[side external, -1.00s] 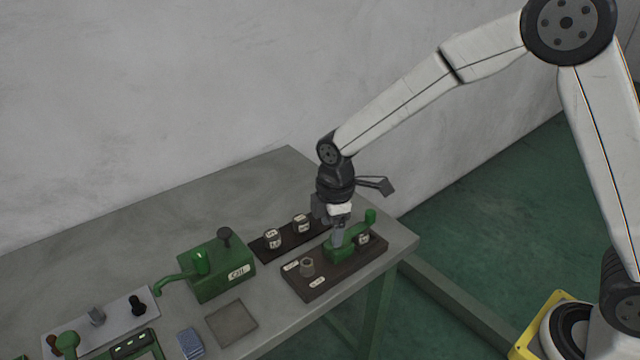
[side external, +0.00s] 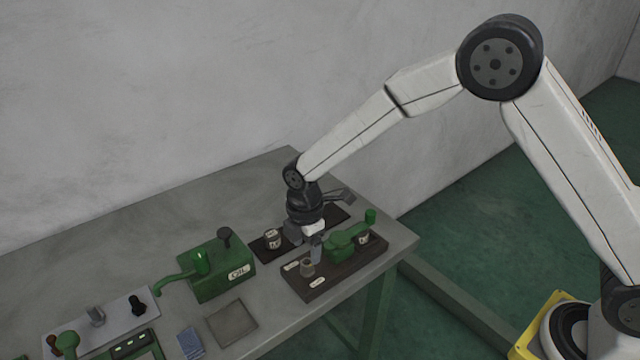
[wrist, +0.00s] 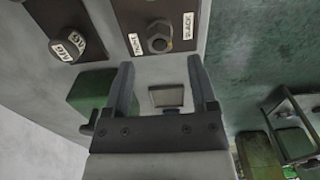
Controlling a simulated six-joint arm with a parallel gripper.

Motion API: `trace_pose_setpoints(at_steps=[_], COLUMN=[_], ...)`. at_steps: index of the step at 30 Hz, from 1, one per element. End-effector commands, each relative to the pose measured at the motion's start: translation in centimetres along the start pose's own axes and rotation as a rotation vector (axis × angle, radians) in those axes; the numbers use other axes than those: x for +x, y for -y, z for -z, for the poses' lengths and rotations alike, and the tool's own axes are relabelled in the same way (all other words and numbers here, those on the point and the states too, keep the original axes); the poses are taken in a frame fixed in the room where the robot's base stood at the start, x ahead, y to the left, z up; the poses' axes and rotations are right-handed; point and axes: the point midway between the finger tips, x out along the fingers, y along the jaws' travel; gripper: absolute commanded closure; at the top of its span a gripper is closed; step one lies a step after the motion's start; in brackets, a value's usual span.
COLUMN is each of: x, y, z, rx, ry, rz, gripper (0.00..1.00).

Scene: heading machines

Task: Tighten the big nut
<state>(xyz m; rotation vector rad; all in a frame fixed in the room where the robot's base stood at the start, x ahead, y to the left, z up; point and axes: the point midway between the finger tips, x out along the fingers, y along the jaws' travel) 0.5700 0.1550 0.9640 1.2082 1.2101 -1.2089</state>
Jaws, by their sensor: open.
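The big nut (side external: 308,269) stands on a dark brown board (side external: 330,285) near the front edge of the bench. In the wrist view the grey hex nut (wrist: 158,44) has a stud in it and lies beyond my fingertips. A label on its right reads SLACK (wrist: 188,26); a label on its left (wrist: 138,44) is hard to read. My gripper (side external: 317,258) points down close above and behind the nut. In the wrist view its two fingers (wrist: 164,72) are apart with nothing between them.
A green lever device (side external: 345,244) stands on the same board, right of the nut. A dark plate with a labelled knob (side external: 272,240) lies behind. A green OIL box (side external: 217,268) stands left, with a flat grey square (side external: 231,323) in front.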

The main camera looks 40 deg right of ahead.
Motion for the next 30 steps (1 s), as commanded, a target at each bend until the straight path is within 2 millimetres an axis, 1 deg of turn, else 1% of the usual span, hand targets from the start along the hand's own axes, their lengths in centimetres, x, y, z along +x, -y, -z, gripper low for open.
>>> trace_pose_setpoints(at_steps=[3,10,15,23,24,26,27,29,30], x=[1.6,4.0,4.7,4.8,4.8,4.8,4.8,4.8,4.8], y=[0.0,0.0,0.0,0.0,0.0,0.0,0.0,0.0,0.0], z=[0.0,0.0,0.0,0.0,0.0,0.0,0.0,0.0,0.0], rx=[0.000,0.000,0.000,0.000,0.000,0.000,0.000,0.000,0.000], ry=[0.000,0.000,-0.001,-0.001,-0.001,-0.001,-0.001,-0.001,-0.001], rz=[0.002,0.002,-0.001,-0.001,-0.001,-0.001,-0.001,-0.001,-0.001], gripper=[0.26,0.26,0.26,0.26,0.30,0.49,0.61,0.80,0.93])
